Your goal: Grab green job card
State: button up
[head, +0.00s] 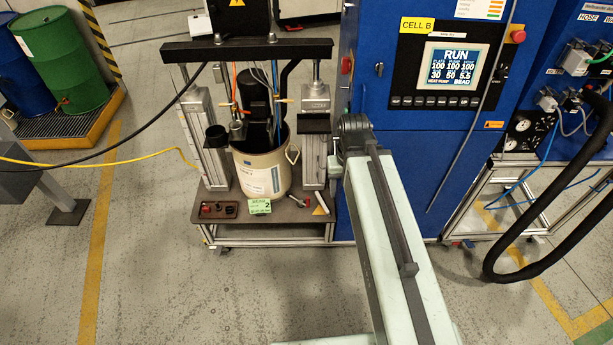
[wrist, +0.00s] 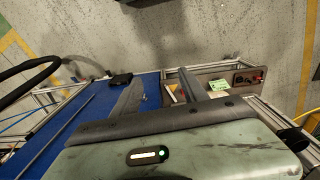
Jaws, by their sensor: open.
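The green job card (head: 261,206) is a small light-green card with dark print at the front edge of the brown pump base plate (head: 226,218), in front of the pail. In the wrist view the green card (wrist: 219,84) shows to the right of my gripper, small, on the same plate. My gripper (wrist: 161,76) has its two dark fingers spread apart with nothing held between them. The card is outside the gap, beyond the right finger. In the head view my arm reaches up toward the pump's right side; the fingers are hard to make out there.
The cream pail (head: 262,172) stands between the pump's two metal columns. A red-buttoned control box (head: 217,209) sits left of the card. The blue cabinet (head: 430,130) stands close on the right. Open floor (head: 200,295) lies in front of the pump.

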aim_at(259, 207)
jog(key=u, duration=0.4)
jog(key=k, duration=1.25)
jog(key=u, duration=1.05)
jog(key=i, duration=0.5)
jog(key=u, duration=0.55)
jog(key=i, duration=1.75)
jog(key=z, duration=0.35)
jog(key=i, duration=1.15)
jog(key=z, duration=0.6)
jog(key=k, duration=0.7)
jog(key=z, duration=0.2)
jog(key=i, duration=0.7)
jog(key=u, duration=0.1)
